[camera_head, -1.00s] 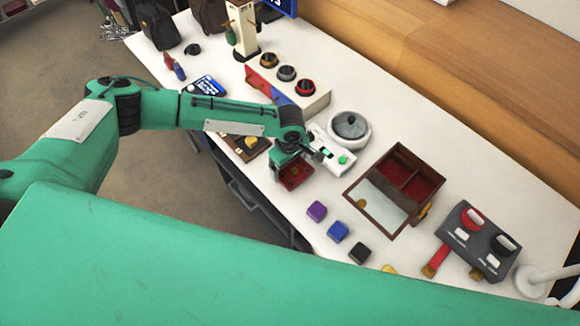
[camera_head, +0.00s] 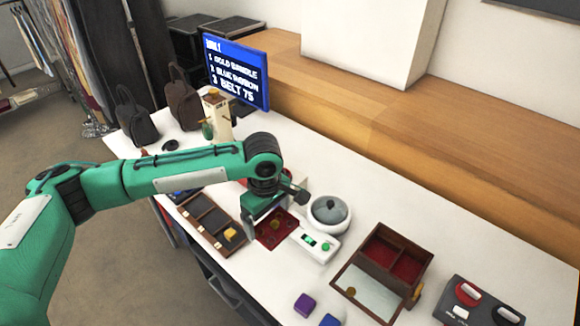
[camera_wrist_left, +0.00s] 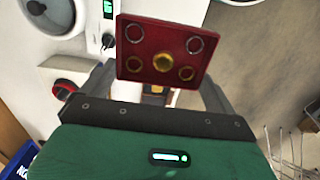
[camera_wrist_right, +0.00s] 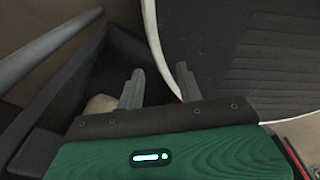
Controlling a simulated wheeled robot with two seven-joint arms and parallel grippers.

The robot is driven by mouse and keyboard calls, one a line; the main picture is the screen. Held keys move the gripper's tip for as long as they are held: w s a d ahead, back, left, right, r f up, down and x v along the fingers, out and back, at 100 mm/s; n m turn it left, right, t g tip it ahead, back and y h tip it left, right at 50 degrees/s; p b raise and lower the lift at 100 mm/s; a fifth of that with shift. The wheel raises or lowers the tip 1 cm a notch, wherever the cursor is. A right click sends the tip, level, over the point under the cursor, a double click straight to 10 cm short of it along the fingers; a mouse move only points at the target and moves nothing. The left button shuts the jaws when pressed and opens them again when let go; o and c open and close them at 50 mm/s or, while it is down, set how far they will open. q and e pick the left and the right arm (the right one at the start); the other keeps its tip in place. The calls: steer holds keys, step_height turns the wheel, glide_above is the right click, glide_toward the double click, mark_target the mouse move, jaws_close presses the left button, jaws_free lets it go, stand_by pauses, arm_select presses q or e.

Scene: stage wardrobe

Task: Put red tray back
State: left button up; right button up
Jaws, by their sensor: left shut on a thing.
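The red tray (camera_head: 264,240) is a small square tray, held by my left gripper (camera_head: 262,222) just left of the white scale. In the left wrist view the tray (camera_wrist_left: 133,68) sits between the fingers (camera_wrist_left: 158,95); rings and gold round pieces lie in it. Whether it touches the table is not clear. A dark wooden compartment case (camera_head: 196,201) with a yellow block in one section lies left of it. An open wooden box (camera_head: 372,250) with red-lined compartments and a mirrored lid stands to the right. My right gripper (camera_wrist_right: 160,88) shows only in its wrist view, fingers apart, nothing between them.
A white scale (camera_head: 318,245) with a grey-lidded round pot (camera_head: 330,214) stands close right of my left gripper. Purple (camera_head: 304,304) and blue blocks are at the front edge. A grey switch panel (camera_head: 478,300) is far right. A blue screen (camera_head: 236,72) stands behind.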

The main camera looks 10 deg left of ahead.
arm_select(q)
steer(key=s+a+m, duration=0.7)
steer(key=a+m, duration=0.2)
steer(key=m, duration=0.2)
steer(key=shift+s+r, duration=0.2)
steer(key=shift+r, duration=0.1)
steer(key=shift+d, duration=0.15)
stand_by(1.4)
steer(key=shift+w, duration=0.1)
